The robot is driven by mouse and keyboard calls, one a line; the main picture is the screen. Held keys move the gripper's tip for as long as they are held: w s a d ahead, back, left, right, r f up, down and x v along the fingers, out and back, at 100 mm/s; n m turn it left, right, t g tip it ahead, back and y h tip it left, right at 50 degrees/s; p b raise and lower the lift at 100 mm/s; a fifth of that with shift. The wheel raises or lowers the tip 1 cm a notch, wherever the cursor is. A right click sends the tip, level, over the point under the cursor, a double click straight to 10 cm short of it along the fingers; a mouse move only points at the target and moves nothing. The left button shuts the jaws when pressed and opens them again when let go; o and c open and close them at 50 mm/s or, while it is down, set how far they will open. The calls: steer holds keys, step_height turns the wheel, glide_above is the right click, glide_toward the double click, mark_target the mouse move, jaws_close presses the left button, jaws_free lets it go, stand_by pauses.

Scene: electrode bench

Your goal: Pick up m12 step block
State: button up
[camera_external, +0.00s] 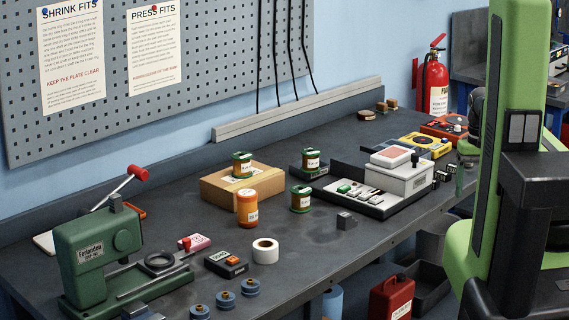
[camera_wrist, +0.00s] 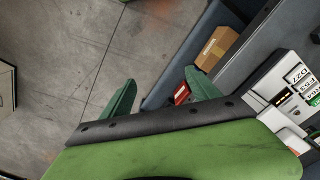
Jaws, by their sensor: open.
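A small dark grey block (camera_external: 345,220), which looks like the m12 step block, sits on the bench top near the front edge in the external view. Its marking is too small to read. I cannot make it out in the wrist view. My gripper (camera_wrist: 160,92) is open and empty in the wrist view, its two green fingers spread apart over the floor beside the bench.
A white tape roll (camera_external: 265,251) lies to the left. The bench around the block is clear. A cardboard box (camera_wrist: 216,47) shows in the wrist view.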

steer(key=shift+c, duration=1.3)
